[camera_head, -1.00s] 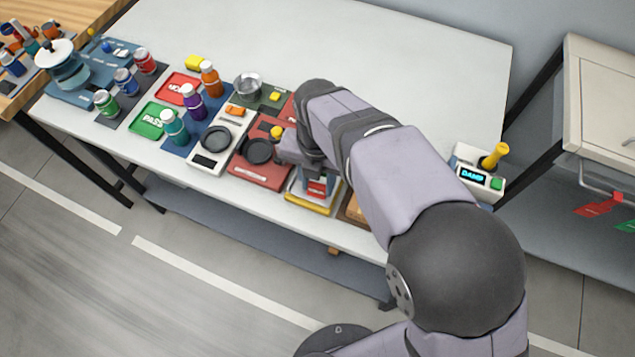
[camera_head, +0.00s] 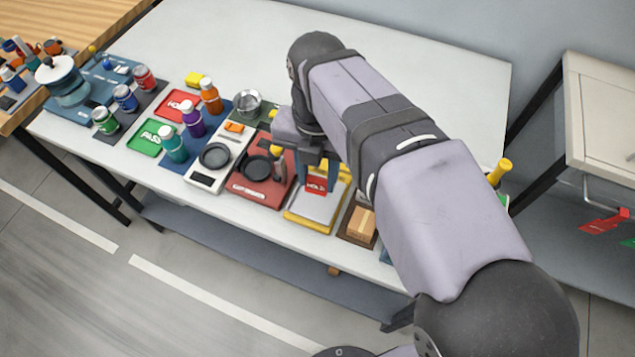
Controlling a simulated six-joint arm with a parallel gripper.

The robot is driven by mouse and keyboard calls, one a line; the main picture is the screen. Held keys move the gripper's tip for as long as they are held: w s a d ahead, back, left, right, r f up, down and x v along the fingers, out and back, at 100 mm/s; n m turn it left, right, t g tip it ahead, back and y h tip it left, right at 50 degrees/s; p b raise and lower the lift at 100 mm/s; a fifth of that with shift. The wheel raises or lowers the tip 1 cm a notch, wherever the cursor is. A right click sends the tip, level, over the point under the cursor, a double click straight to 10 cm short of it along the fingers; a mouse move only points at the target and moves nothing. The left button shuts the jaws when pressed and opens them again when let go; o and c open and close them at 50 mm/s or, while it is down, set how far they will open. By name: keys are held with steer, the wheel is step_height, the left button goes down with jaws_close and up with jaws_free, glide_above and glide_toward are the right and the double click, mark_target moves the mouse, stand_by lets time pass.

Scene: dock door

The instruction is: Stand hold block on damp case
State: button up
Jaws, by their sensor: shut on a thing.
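The hold block (camera_head: 316,186) is red with white lettering. It is in my gripper (camera_head: 308,177), which is shut on it, over the yellow-edged tray with a grey plate (camera_head: 316,207). I cannot tell whether the block's lower edge touches the plate. A small cardboard case (camera_head: 361,221) sits on a brown mat just right of that tray, partly hidden by my arm. No damp marking on the case can be read from here. The meter with the yellow handle (camera_head: 500,171) is mostly hidden behind my arm.
Left of the tray are a red mat (camera_head: 262,189) with a black dish and a white scale (camera_head: 203,180). Several bottles stand farther left, near green and red trays. The table's back middle is clear. A cabinet (camera_head: 605,110) stands at the right.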

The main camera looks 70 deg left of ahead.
steer(key=shift+w+a+r, duration=0.2)
steer(key=shift+r, duration=0.15)
steer(key=w+a+r+m+p, duration=0.1)
steer(key=w+a+m+p, duration=0.3)
steer(key=w, duration=0.6)
steer(key=w+a+m+p, duration=0.2)
steer(key=w+a+p, duration=0.1)
steer(key=w+p, duration=0.5)
steer(key=f, duration=0.1)
steer(key=f+b, duration=0.1)
steer(key=f, duration=0.1)
steer(key=w+f, duration=0.1)
steer(key=f, duration=0.1)
steer(key=shift+d+b, duration=0.25)
steer(key=shift+b, duration=0.05)
steer(key=shift+f+p, duration=0.9)
steer(key=shift+f, duration=1.45)
steer(key=shift+f, duration=0.1)
